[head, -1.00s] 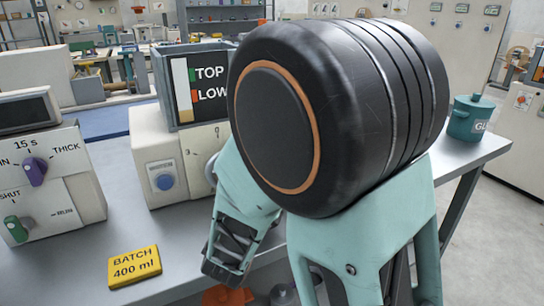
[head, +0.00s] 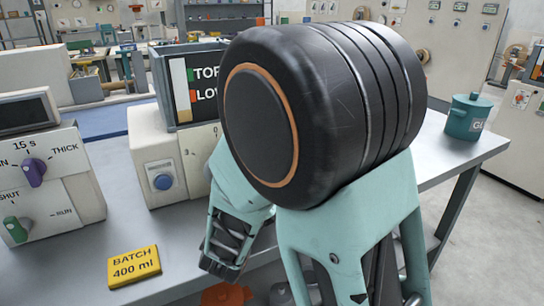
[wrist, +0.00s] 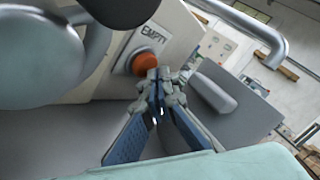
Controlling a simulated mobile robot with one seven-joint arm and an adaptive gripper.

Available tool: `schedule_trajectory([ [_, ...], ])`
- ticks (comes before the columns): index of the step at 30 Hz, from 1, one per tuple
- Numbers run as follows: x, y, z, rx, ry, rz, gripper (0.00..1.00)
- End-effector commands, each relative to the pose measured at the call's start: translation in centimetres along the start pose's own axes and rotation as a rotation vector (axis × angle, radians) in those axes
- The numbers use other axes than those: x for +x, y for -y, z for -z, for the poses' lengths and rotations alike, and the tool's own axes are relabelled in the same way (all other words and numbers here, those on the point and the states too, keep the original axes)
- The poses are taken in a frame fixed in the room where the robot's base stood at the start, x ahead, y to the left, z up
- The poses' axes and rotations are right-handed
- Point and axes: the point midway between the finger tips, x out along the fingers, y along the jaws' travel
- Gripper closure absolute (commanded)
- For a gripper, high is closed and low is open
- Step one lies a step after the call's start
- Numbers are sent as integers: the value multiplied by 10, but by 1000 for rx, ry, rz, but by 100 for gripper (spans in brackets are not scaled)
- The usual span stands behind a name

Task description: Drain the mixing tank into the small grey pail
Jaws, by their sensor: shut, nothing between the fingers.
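The machine with the TOP and LOW level window (head: 197,85) stands on the bench in the head view, partly hidden by my arm. The wrist view shows a cream panel marked EMPTY (wrist: 152,36) with an orange-red button (wrist: 147,63). My gripper (wrist: 158,80) is shut and empty, its fingertips at the lower edge of that button in the picture; I cannot tell whether they touch it. A bent grey pipe (wrist: 262,27) runs at upper right. A rounded grey piece (wrist: 214,93) lies right of the fingers. I cannot identify the small grey pail for sure.
A control box with purple (head: 34,172) and green (head: 17,229) knobs stands at left. A yellow BATCH 400 ml sign (head: 134,266) lies on the bench (head: 75,275). A lidded teal pot (head: 468,117) stands at right. My arm hides the bench middle.

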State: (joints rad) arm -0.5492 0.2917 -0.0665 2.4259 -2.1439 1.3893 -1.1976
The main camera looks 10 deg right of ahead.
Motion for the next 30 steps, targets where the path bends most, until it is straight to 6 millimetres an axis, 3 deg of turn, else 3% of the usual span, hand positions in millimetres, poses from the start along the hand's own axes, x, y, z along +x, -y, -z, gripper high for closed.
schedule_trajectory([
  [30,6,-4,-5,0,1,0,100],
])
